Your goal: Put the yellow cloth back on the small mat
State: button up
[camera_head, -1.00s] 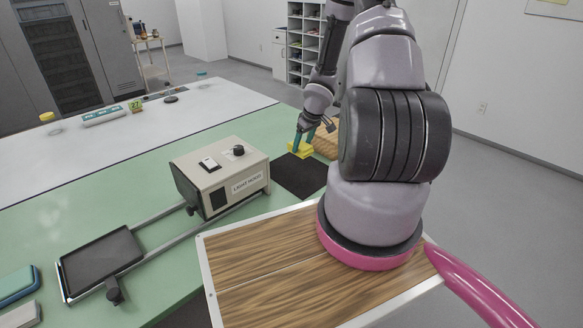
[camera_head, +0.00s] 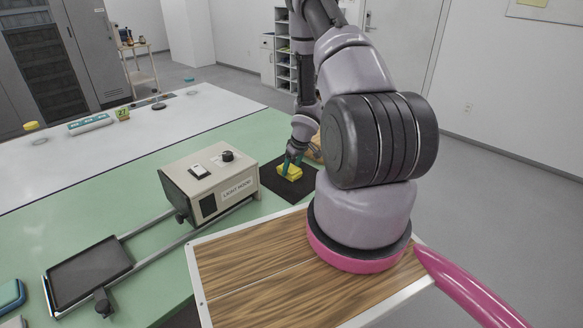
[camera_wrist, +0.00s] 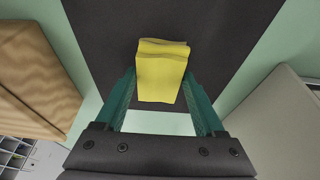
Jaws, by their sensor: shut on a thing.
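The folded yellow cloth (camera_head: 290,172) is over the dark mat (camera_head: 282,191), beside the light box. My gripper (camera_head: 294,158) reaches down to it from above. In the wrist view the cloth (camera_wrist: 160,80) sits between the two teal fingers of my gripper (camera_wrist: 160,74), which is shut on it. The dark mat (camera_wrist: 110,30) lies behind the cloth in that view and extends to both sides of it. I cannot tell whether the cloth touches the mat or hangs just above it.
The light box (camera_head: 213,181) stands left of the mat, with rails and a dark tray (camera_head: 90,272) in front. A brown grained object (camera_wrist: 38,75) lies close on the mat's other side. A teal item (camera_head: 10,296) is at the near left.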

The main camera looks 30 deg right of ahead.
jog(key=o, duration=1.6)
jog(key=shift+f, duration=0.1)
jog(key=s+r+m+t+h, duration=0.15)
jog(key=s+r, duration=0.25)
jog(key=r, duration=1.6)
jog(key=s+r+m+h, duration=0.3)
jog(key=r, duration=1.6)
jog(key=s+a+r+m+y, duration=0.1)
jog(key=s+a+r, duration=0.4)
jog(key=s, duration=0.1)
jog(key=s+a+r+m+t+y, duration=0.1)
jog(key=s+a+r+y, duration=0.1)
jog(key=s+a+r, duration=0.3)
jog(key=s+a+r+m+t+y, duration=0.1)
jog(key=s+a+r+y, duration=0.1)
jog(key=s+a+r, duration=0.3)
jog(key=shift+s+a+m+y, duration=0.15)
jog(key=shift+s+a+m, duration=0.1)
jog(key=shift+s, duration=0.55)
jog(key=shift+s+a+m+y, duration=0.1)
jog(key=shift+s+a, duration=0.1)
jog(key=shift+s, duration=0.55)
